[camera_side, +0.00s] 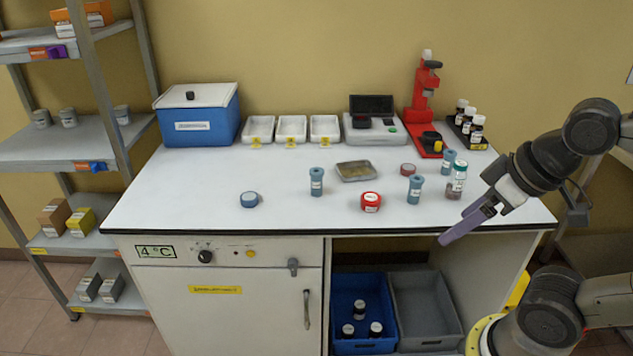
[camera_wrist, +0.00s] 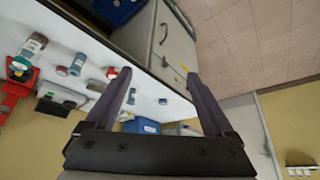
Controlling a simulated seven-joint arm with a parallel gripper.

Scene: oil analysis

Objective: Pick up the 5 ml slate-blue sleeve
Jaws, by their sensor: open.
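Three slate-blue sleeves stand upright on the white bench: one near the middle (camera_side: 316,182), one right of the red-capped round container (camera_side: 415,190), and one farther back near the green-capped bottle (camera_side: 448,162). They have pale labels too small to read, so I cannot tell which is 5 ml. In the wrist view, the middle sleeve (camera_wrist: 131,97) shows by the left finger and the front right one (camera_wrist: 77,65) farther left. My gripper (camera_side: 447,239) is open and empty by the bench's front right edge, apart from every sleeve. In the wrist view its fingers (camera_wrist: 159,73) are spread wide.
The green-capped bottle (camera_side: 458,178) stands close to two sleeves. A metal tray (camera_side: 356,171), the red round container (camera_side: 371,203) and a blue round container (camera_side: 249,200) lie nearby. A red stand (camera_side: 421,105) is at the back. The bench's front left is clear.

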